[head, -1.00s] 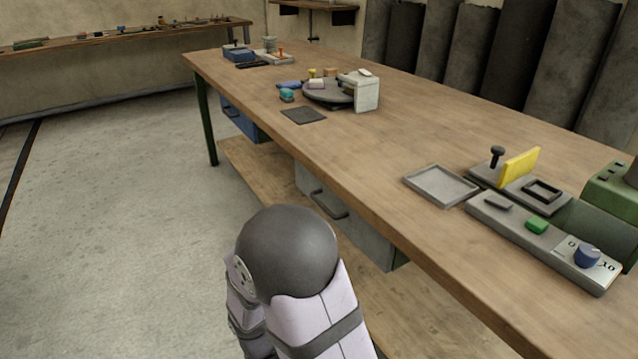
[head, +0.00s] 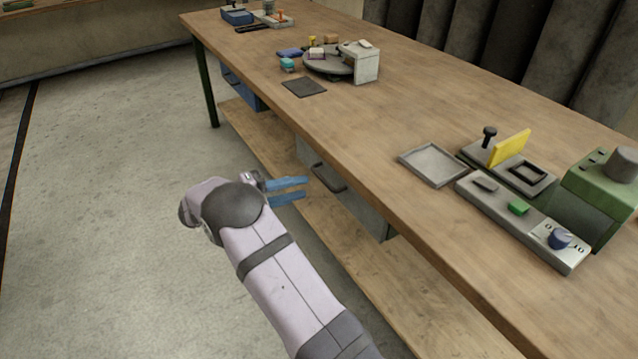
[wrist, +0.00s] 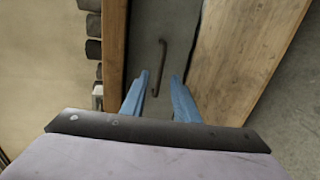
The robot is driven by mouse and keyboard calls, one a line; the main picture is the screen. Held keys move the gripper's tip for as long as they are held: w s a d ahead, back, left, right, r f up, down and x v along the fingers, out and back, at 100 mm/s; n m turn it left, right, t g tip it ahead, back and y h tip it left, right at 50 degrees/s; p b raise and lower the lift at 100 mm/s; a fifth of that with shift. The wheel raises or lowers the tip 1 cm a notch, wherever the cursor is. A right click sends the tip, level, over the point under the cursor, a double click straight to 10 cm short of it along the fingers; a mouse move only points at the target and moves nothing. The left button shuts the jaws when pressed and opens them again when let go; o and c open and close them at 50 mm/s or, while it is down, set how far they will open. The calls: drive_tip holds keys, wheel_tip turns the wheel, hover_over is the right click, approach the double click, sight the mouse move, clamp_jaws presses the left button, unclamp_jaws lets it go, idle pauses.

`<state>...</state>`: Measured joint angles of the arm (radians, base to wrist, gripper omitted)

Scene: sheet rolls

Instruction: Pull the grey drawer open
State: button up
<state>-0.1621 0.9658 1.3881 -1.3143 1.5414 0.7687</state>
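The grey drawer (head: 362,204) hangs under the front edge of the workbench and looks shut. Its dark bar handle (head: 328,178) is on the front face. My gripper (head: 306,188) has blue fingers pointing at the handle from the left, a short way off it. The fingers are apart with nothing between them. In the wrist view the handle (wrist: 160,66) stands out from the grey drawer front (wrist: 150,30), just beyond the gap between the fingertips (wrist: 160,80). I cannot tell the exact distance to the handle.
The wooden bench top (head: 370,120) overhangs the drawer, and a lower wooden shelf (head: 300,215) runs beneath it. A blue drawer (head: 243,92) hangs further along. A grey tray (head: 433,164) and a control panel (head: 520,222) are on top. The floor at left is clear.

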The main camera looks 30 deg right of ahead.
drive_tip(key=x, duration=0.7)
drive_tip(key=shift+b, duration=0.3)
drive_tip(key=shift+d, duration=0.15)
clamp_jaws()
